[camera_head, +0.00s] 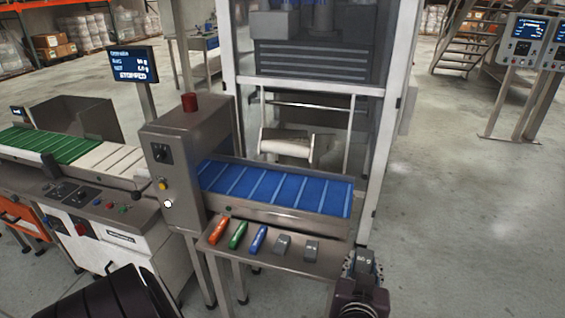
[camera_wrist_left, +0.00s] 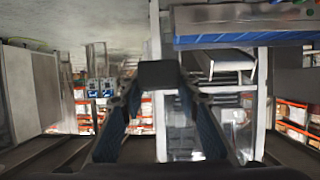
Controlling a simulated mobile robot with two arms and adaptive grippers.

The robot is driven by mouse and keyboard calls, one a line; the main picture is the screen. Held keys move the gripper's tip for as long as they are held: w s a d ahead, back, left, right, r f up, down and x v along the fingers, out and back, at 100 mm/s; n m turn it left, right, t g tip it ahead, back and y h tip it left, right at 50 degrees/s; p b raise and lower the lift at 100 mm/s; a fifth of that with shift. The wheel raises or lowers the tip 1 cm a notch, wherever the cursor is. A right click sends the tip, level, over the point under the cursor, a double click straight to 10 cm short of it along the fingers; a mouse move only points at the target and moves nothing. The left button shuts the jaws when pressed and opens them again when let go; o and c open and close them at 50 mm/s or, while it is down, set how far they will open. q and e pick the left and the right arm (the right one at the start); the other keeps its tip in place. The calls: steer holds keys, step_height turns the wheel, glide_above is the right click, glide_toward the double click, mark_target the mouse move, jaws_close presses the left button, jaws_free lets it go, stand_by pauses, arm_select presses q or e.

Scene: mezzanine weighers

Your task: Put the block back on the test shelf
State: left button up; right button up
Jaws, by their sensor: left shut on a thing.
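The test shelf (camera_head: 325,268) is a steel ledge in front of the blue belt in the head view. Along it lie an orange bar (camera_head: 218,230), a green bar (camera_head: 238,234), a blue bar (camera_head: 257,240) and two grey blocks (camera_head: 282,245) (camera_head: 311,251). In the head view this block is hard to tell from the fingers. I cannot tell whether it touches the shelf.
The blue belt (camera_head: 275,188) and a tall framed machine (camera_head: 310,85) stand behind the shelf. A control box with a red lamp (camera_head: 190,102) is to the left, beside a display (camera_head: 133,65) reading STOPPED. Open floor (camera_head: 460,220) lies to the right.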

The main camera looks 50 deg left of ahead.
arm_select(q)
steer(key=w+a, duration=1.1)
steer(key=shift+n, duration=0.3)
steer(key=f+b, duration=0.1)
steer(key=f, duration=0.4)
steer(key=f+b, duration=0.1)
steer(key=f, duration=0.4)
steer(key=f+b, duration=0.1)
steer(key=f, duration=0.4)
steer(key=shift+s+d+f, duration=0.2)
steer(key=shift+d, duration=0.05)
step_height(320, 180, down, 5)
steer(key=shift+f+b, duration=0.1)
steer(key=shift+b, duration=0.9)
arm_select(e)
step_height(320, 180, down, 5)
steer(key=shift+a+r, duration=0.1)
steer(key=shift+r, duration=0.1)
steer(key=shift+a, duration=0.1)
arm_select(q)
steer(key=o, duration=1.1)
steer(key=shift+o, duration=0.2)
